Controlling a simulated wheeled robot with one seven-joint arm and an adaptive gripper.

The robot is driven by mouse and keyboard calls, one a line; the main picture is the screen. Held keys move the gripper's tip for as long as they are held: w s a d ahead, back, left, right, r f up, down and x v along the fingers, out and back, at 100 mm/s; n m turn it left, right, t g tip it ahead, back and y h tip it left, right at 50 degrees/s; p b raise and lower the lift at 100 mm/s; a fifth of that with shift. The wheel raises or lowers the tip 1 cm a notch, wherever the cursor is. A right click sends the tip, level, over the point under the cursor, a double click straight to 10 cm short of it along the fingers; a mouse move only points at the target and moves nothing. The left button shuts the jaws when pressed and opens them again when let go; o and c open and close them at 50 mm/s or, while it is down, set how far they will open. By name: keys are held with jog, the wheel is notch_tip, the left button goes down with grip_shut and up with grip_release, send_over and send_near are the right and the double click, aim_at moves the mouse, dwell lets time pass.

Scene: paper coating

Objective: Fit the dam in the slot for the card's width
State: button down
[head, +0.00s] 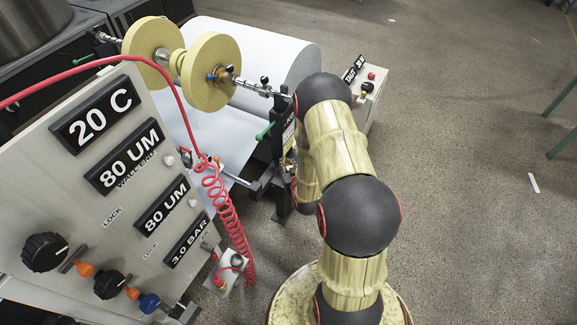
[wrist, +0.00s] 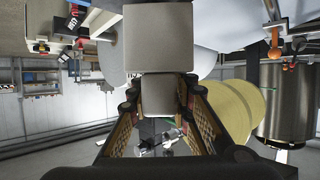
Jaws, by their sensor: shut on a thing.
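In the wrist view my gripper (wrist: 160,90) is shut on a plain grey piece, which I take to be the dam (wrist: 158,38). Its narrower part sits between the fingertips. Its wide, flat-faced block stands out beyond them toward the top of the picture. In the head view my gripper and the dam are hidden behind my own arm, near the coating machine's right end. I cannot make out the slots or a card showing a width in either view. I cannot tell whether the dam touches the machine.
A control panel (head: 105,180) with 20 C, 80 UM and 3.0 BAR labels stands at left. A red coiled hose (head: 225,205) hangs beside it. Yellow discs (head: 207,72) and a large white roll (head: 265,50) are behind. A switch box (head: 368,92) stands right; floor beyond is open.

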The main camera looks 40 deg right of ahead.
jog(key=w+d+f+b, duration=0.1)
jog(key=w+f, duration=0.1)
jog(key=w+d+f, duration=0.2)
jog(key=f, duration=0.1)
jog(key=w+d+f+b, duration=0.1)
jog(key=w+f, duration=0.1)
jog(key=shift+w+d+f+b, duration=0.15)
jog(key=shift+w+d+b, duration=0.2)
jog(key=shift+d, duration=0.05)
jog(key=shift+w+f+b, duration=0.15)
jog(key=shift+f+b, duration=0.6)
jog(key=shift+f, duration=0.9)
jog(key=shift+f, duration=0.1)
jog(key=c, duration=2.2)
grip_release()
jog(key=shift+f, duration=0.1)
jog(key=o, duration=0.6)
jog(key=shift+o, duration=0.2)
